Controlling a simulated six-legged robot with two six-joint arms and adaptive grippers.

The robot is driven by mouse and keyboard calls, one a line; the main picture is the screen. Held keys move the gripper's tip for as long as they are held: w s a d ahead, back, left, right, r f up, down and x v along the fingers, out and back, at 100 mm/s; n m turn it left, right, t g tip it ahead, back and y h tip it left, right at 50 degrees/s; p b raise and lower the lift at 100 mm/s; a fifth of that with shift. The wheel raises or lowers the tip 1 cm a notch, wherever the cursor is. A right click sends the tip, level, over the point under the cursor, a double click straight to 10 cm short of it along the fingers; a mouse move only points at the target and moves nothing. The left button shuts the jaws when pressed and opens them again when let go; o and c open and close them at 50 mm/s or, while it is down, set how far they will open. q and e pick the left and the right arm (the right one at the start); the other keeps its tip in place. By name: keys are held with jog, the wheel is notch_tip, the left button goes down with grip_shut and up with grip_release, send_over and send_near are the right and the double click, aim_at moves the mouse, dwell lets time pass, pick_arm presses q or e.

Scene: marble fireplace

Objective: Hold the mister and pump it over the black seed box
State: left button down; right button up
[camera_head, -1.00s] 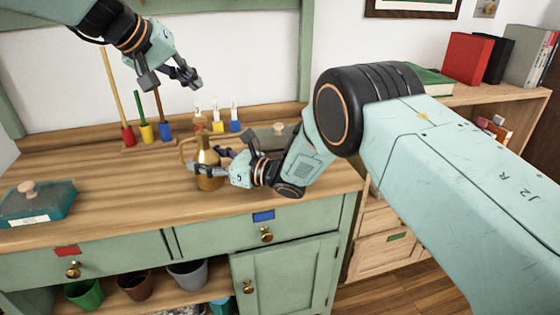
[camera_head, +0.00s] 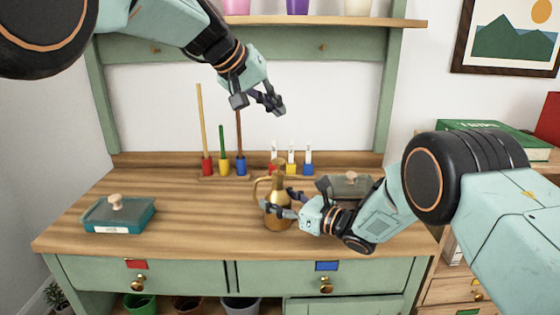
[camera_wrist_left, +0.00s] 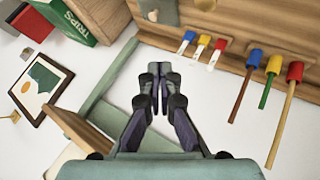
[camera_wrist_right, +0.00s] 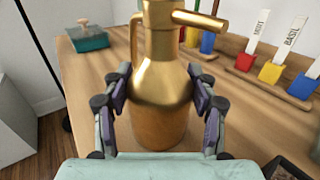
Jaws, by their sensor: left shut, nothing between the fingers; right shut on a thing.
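The mister (camera_head: 277,216) is a brass bottle with a loop handle, near the middle of the wooden bench top; it also shows in the right wrist view (camera_wrist_right: 160,100). My right gripper (camera_head: 282,203) is shut around its body, one finger on each side. Whether its base touches the bench is unclear. A dark box with a wooden knob (camera_head: 350,187), probably the black seed box, lies just right of the mister, partly hidden by my right gripper. My left gripper (camera_head: 260,105) is shut and empty, in the air above the bench; its fingertips meet in the left wrist view (camera_wrist_left: 154,75).
A teal lidded box (camera_head: 120,218) sits at the bench's left. The bench between the teal box and the mister is clear.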

pick_arm(q)
send_near(280, 158)
jog(key=shift+w+d+f, duration=0.7)
jog(key=shift+w+d, duration=0.2)
jog(key=shift+d, duration=0.15)
jog(key=shift+w+d+f, duration=0.65)
jog(key=shift+w+d, duration=0.2)
jog(key=shift+d, duration=0.15)
jog(key=shift+f, duration=0.2)
jog(key=shift+f, duration=0.25)
jog(key=shift+f, duration=0.9)
dwell(1.1)
jog(key=shift+r, duration=1.35)
jog(key=shift+r, duration=2.5)
